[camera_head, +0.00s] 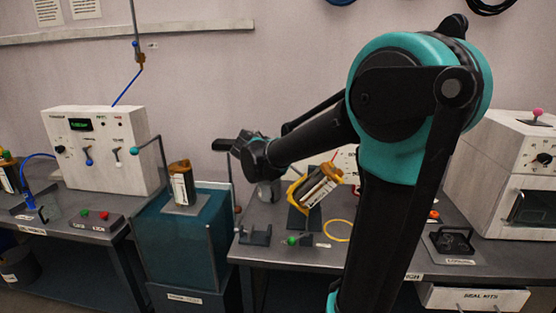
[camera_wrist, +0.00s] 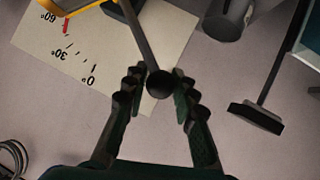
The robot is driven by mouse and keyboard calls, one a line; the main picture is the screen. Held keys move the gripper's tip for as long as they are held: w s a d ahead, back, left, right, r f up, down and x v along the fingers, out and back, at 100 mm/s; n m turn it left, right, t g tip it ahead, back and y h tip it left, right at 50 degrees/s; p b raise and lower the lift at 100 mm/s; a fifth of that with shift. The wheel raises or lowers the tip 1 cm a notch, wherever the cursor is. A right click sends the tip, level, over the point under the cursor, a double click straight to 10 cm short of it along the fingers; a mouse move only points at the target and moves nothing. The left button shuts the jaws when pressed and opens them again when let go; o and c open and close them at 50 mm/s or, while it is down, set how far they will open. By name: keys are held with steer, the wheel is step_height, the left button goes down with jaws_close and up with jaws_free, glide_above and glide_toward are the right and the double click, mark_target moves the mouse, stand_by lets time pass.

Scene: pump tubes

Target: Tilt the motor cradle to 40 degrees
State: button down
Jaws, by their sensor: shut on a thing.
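The motor cradle (camera_head: 295,196) is a yellow frame on the bench, tilted, with a dark motor with a pale label (camera_head: 319,186) in it. In the wrist view a corner of the yellow cradle (camera_wrist: 88,8) shows at the top left. A dark lever rod (camera_wrist: 139,35) ends in a round black knob (camera_wrist: 159,85). My gripper (camera_wrist: 160,82) has its fingers on both sides of this knob and is shut on it. A white angle scale (camera_wrist: 120,65) reads 0°, 30° and 60°. A red pointer (camera_wrist: 67,27) lies between the 30° and 60° labels.
A teal stand with another motor (camera_head: 181,187) is left of the cradle. A white control box (camera_head: 98,150) stands further left. A yellow ring (camera_head: 337,231) lies on the bench right of the cradle. A white machine (camera_head: 500,170) stands at the right.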

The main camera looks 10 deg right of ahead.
stand_by(0.4)
steer(key=c, duration=1.2)
jaws_free()
steer(key=shift+s, duration=0.1)
steer(key=v, duration=1.2)
